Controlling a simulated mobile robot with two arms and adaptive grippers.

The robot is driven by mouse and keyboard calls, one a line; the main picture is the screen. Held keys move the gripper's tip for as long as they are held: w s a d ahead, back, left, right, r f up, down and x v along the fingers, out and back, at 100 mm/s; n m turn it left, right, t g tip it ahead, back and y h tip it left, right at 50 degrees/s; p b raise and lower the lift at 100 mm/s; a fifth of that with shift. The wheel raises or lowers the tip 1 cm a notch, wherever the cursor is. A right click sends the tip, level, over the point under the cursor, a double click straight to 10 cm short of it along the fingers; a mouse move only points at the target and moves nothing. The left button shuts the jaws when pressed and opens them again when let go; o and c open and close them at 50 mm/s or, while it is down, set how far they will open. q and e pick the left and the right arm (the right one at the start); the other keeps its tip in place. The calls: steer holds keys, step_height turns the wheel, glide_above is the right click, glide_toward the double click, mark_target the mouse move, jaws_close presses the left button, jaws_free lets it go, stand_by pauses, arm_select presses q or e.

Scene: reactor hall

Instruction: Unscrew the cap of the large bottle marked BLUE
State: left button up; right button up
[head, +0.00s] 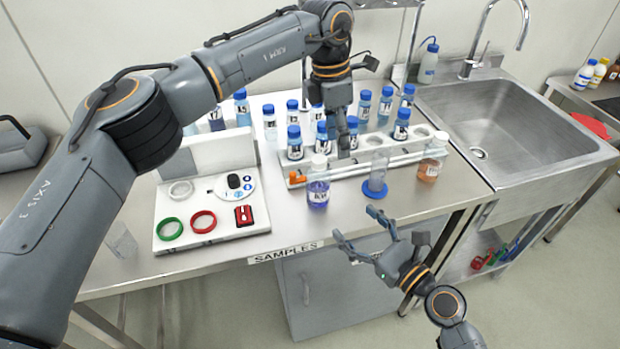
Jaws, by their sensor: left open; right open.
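The large bottle marked BLUE (318,193) stands upright on the steel bench near the front edge. It holds blue-violet liquid, and its label is small and hard to read. Its white cap (319,163) is on the neck. My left gripper (346,148) points down behind and to the right of the bottle, by the sample rack; its fingers are partly blurred together with the rack and hold nothing visible. My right gripper (353,224) is open and empty, in front of the bench edge, below and right of the bottle.
A white rack (300,181) with several blue-capped bottles stands behind. A clear cylinder on a blue base (377,188) and an orange-liquid bottle (432,159) are to the right. A white panel with rings (212,236) is left; the sink (510,120) is right.

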mark_target(325, 187)
arm_select(q)
steer(key=shift+y, duration=0.8)
steer(key=a+r, duration=0.1)
steer(key=w+a+r, duration=0.1)
steer(key=a, duration=0.1)
steer(key=shift+a+r, duration=0.2)
steer(key=shift+r, duration=0.05)
steer(key=shift+a+r, duration=0.1)
steer(key=shift+r, duration=0.05)
arm_select(e)
steer(key=shift+m+t, duration=0.3)
steer(key=shift+m, duration=0.3)
steer(key=x, duration=1.4)
steer(key=shift+w+d+r, duration=0.25)
steer(key=shift+d+r, duration=0.05)
jaws_close()
